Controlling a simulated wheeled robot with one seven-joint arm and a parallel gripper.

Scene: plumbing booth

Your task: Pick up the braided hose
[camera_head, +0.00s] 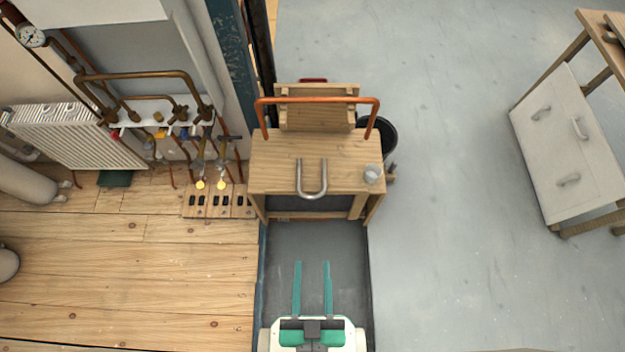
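The braided hose (322,190) is a grey, U-shaped piece lying on the top of a small wooden bench (272,175). Its bend faces me and its two ends point away. My gripper (312,266) is in front of the bench, lower in the picture. Its two teal fingers are apart and point toward the bench, with nothing between them. It is clear of the hose and roughly in line with it. The hose is in full view.
An orange-brown pipe (317,99) spans the bench's back. A small light cup (373,174) stands at its right edge. A black bucket (388,137) is behind right. Pipework with valves (160,115) is at left. Open grey floor lies right, before a drawer cabinet (570,145).

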